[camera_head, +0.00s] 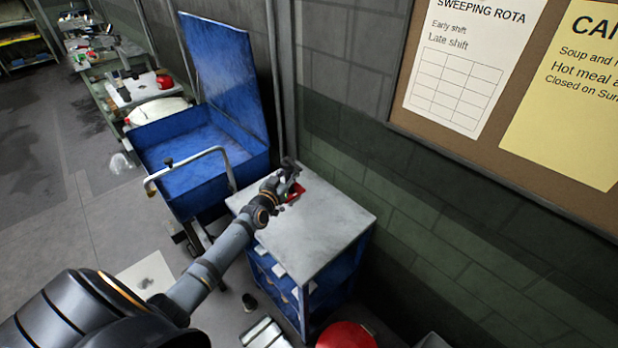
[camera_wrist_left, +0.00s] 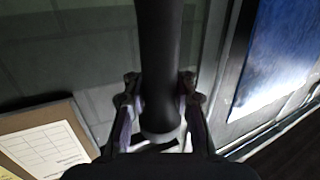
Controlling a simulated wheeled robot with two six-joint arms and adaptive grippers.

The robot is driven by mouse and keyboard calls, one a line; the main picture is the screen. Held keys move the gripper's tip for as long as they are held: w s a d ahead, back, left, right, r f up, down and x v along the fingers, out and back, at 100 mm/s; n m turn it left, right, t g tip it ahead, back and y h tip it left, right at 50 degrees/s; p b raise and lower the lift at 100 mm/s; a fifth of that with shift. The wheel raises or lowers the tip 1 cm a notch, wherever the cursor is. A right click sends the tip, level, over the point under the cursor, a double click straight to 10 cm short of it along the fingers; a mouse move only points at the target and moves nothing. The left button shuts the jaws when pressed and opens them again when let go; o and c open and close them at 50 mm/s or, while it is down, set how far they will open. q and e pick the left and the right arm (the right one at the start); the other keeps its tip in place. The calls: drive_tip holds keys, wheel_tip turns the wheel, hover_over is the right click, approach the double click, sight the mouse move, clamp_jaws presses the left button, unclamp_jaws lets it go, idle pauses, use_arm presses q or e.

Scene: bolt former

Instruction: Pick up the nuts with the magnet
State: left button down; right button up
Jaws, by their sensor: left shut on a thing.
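My left gripper (camera_head: 286,178) is over the far left part of the grey top of a blue cabinet (camera_head: 325,232). In the left wrist view, my left gripper (camera_wrist_left: 160,118) is shut on a thick dark cylinder (camera_wrist_left: 160,65), with one finger on each side. I cannot tell from its look whether this is the magnet. A small red thing (camera_head: 296,193) shows beside the gripper, partly hidden by it. I cannot make out any nuts.
A blue bin (camera_head: 200,150) with its lid raised stands left of the cabinet, with a pale rail (camera_head: 190,162) in front. A brick wall with a notice board (camera_head: 400,110) rises behind. A red round thing (camera_head: 345,335) is at the bottom. Most of the cabinet top is bare.

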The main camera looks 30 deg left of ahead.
use_arm(q)
drive_tip(key=a, duration=0.2)
drive_tip(key=s+a+r, duration=0.1)
drive_tip(key=a, duration=0.1)
drive_tip(key=shift+b, duration=0.3)
wheel_tip(320, 180, down, 9)
drive_tip(key=b, duration=0.9)
drive_tip(key=shift+f, duration=0.1)
idle(0.7)
